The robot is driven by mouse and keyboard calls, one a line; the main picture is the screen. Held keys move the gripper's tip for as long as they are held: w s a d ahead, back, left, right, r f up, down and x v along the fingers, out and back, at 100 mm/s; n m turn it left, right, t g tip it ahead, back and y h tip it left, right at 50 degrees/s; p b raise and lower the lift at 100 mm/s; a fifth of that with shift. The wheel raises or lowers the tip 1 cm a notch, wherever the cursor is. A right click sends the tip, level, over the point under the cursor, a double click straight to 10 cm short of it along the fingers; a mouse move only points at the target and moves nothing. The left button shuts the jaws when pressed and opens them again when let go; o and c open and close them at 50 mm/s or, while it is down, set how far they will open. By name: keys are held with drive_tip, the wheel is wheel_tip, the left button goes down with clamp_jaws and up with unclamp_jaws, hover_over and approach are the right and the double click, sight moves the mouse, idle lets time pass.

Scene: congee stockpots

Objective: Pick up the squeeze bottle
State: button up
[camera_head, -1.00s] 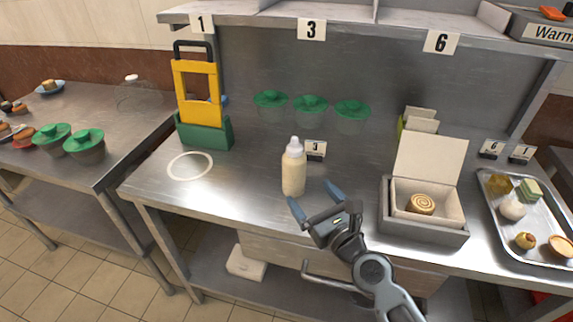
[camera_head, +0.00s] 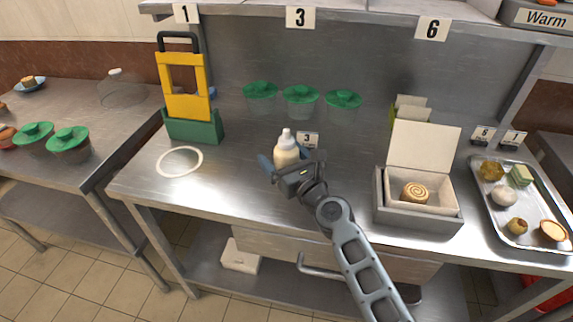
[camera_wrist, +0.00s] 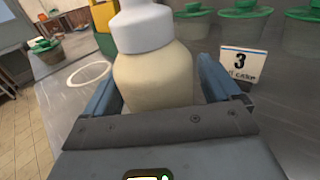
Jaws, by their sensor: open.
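The squeeze bottle (camera_head: 287,150), cream-coloured with a white cap, stands upright on the steel counter. My gripper (camera_head: 284,163) is at the bottle, and its palm hides the bottle's lower part in the head view. In the wrist view the bottle (camera_wrist: 152,70) stands between the two blue fingers of my gripper (camera_wrist: 160,88). One finger is on each side, with a narrow gap visible at the right finger. The jaws are open and not closed on it.
A "3" card (camera_head: 307,140) stands just behind the bottle. Green-lidded containers (camera_head: 301,96) are farther back. A box with a roll (camera_head: 418,214) is to the right, a food tray (camera_head: 497,222) beyond it. A yellow-green caddy (camera_head: 190,127) and a white ring (camera_head: 180,161) are to the left.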

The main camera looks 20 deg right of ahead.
drive_tip(key=shift+c, duration=0.5)
drive_tip(key=c, duration=0.6)
drive_tip(key=shift+r, duration=0.15)
